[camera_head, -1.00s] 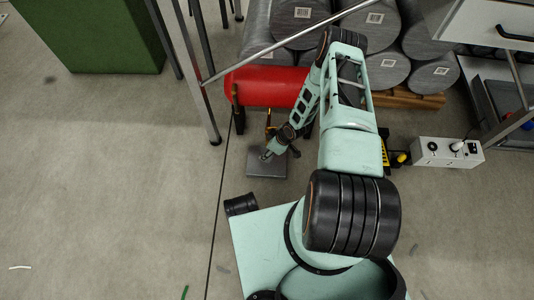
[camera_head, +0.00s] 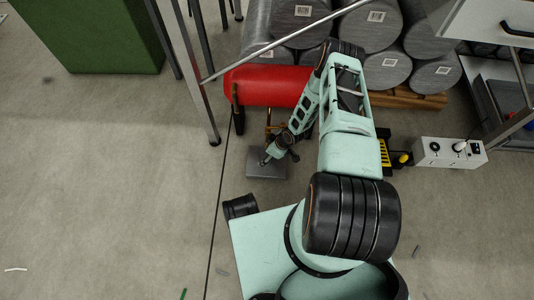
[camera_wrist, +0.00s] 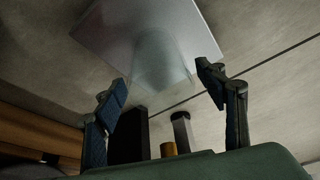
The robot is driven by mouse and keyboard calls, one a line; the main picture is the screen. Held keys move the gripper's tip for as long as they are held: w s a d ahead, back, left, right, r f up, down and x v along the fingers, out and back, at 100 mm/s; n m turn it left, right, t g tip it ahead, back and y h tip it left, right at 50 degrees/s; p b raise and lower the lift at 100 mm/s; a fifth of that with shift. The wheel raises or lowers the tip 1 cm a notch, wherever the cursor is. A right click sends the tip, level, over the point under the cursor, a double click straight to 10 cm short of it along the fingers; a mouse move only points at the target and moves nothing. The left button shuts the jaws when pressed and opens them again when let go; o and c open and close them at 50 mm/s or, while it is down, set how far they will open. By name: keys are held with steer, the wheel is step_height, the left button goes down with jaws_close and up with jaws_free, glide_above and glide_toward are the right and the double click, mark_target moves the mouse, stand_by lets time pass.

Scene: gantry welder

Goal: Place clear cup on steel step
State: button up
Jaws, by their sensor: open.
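The steel step (camera_head: 267,172) is a flat grey plate on the floor in front of my base. It also shows at the top of the wrist view (camera_wrist: 120,28). The clear cup (camera_wrist: 158,62) is a faint, see-through shape seen against the step and its near edge in the wrist view. It appears to stand on the step, but its exact contact is hard to see. My gripper (camera_wrist: 163,83) is open, with one finger on each side of the cup and visible gaps. In the head view my gripper (camera_head: 267,159) is over the step; the cup cannot be made out there.
A red cylinder (camera_head: 262,86) on a stand lies behind the step. Grey rolls (camera_head: 385,68) are stacked behind it on wood. A metal table leg (camera_head: 205,105) stands to the left. A white socket box (camera_head: 448,152) is at right. The left floor is mostly clear.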

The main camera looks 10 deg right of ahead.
steer(key=p+v, duration=0.4)
steer(key=v, duration=0.8)
steer(key=shift+p, duration=0.3)
steer(key=shift+r, duration=0.15)
